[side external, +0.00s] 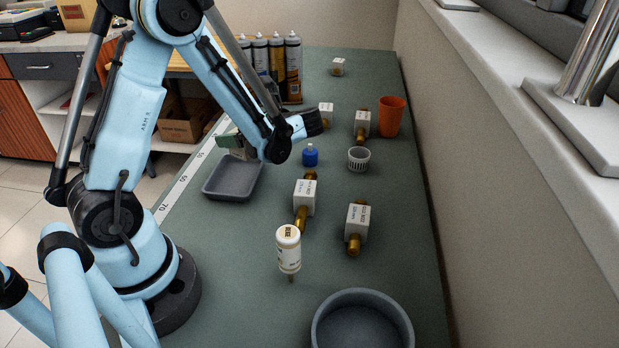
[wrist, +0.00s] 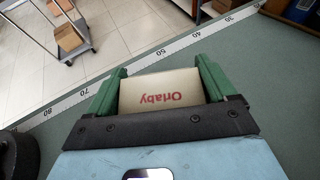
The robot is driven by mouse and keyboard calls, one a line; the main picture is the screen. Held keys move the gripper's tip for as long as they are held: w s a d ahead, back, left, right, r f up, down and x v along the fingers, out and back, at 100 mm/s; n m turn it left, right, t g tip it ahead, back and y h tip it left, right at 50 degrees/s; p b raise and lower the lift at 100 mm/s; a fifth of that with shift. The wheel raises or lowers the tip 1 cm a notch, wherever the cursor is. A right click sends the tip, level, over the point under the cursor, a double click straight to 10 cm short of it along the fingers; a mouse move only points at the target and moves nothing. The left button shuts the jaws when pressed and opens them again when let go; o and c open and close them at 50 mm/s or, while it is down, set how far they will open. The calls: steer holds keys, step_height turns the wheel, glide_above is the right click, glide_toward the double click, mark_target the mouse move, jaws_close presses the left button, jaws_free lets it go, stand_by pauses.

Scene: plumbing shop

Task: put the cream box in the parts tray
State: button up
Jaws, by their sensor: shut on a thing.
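The cream box (wrist: 160,92), with red lettering, is between the green fingers of my gripper (wrist: 163,82) in the wrist view. The fingers are shut on its two sides. In the side view my gripper (side external: 237,144) is above the far part of the grey parts tray (side external: 214,193), and the box is mostly hidden there by the gripper and wrist. The tray is shallow, and its visible floor looks empty. I cannot tell the exact height of the box above it. The tray does not show in the wrist view.
Several white blocks with brass fittings (side external: 305,197) stand right of the tray. A grey bowl (side external: 362,301) is in front; cartridges (side external: 293,68) stand behind.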

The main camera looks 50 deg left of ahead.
steer(key=shift+f, duration=2.2)
steer(key=shift+f, duration=0.15)
steer(key=o, duration=1)
